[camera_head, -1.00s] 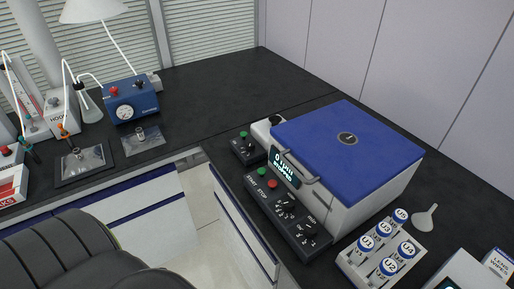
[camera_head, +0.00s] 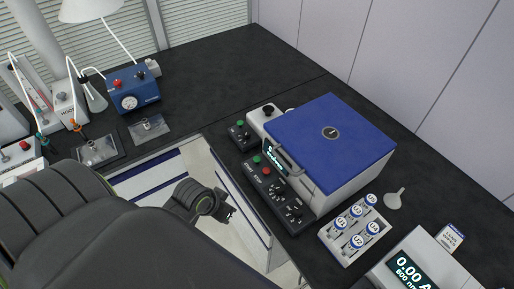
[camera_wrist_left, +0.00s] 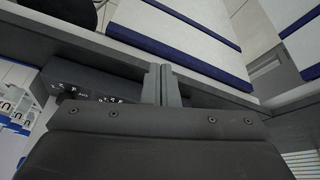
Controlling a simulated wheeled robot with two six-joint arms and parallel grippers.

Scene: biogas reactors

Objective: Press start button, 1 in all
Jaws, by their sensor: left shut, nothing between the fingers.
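The blue-lidded machine (camera_head: 330,140) stands on the black bench with a dark control panel (camera_head: 278,193) along its front. The green start button (camera_head: 257,159) is at the panel's far end, beside a red stop button (camera_head: 266,171), with several knobs nearer. My left gripper (camera_head: 229,213) is in front of the bench edge, left of the panel and apart from it. In the left wrist view its fingers (camera_wrist_left: 161,84) are shut together and empty. Part of the knob panel (camera_wrist_left: 88,88) shows there at left; the green button cannot be made out. My right gripper is not in view.
A small box with another green button (camera_head: 240,123) stands beyond the panel. A rack of blue-capped vials (camera_head: 355,230), a funnel (camera_head: 394,198) and a display instrument (camera_head: 408,268) are at right. A blue pump (camera_head: 134,95) stands at back left. The bench's far middle is clear.

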